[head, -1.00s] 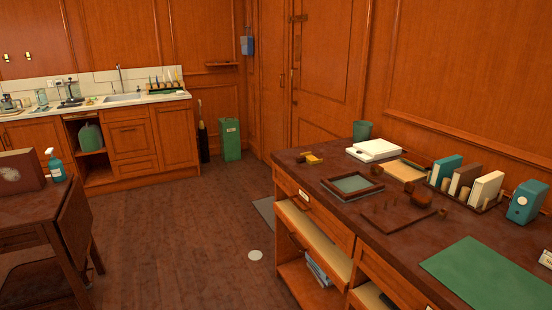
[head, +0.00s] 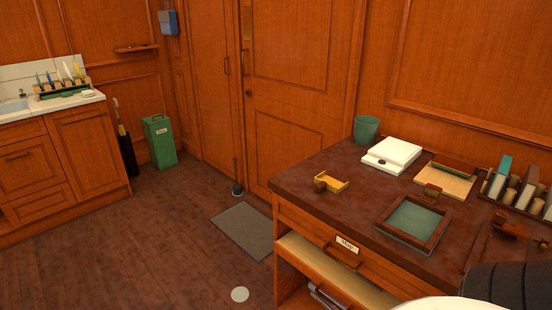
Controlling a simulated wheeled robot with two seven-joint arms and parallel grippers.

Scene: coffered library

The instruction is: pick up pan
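I cannot pick out a cooking pan with certainty. A small yellow open piece, scoop- or tray-like (head: 334,181), lies near the desk's far left corner with a dark brown knob-like part (head: 320,187) at its left; I cannot tell if it is the pan. Neither gripper shows in the head view. A black ribbed and white part at the bottom right looks like my own arm, and it hides part of the desk.
The brown-topped desk (head: 300,182) bears a green-centred tray (head: 411,221), a white flat device (head: 392,155), a green cup (head: 366,129) and a book rack. A grey mat (head: 243,230) and white disc (head: 239,294) lie on open floor. A green bin (head: 159,141) stands behind.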

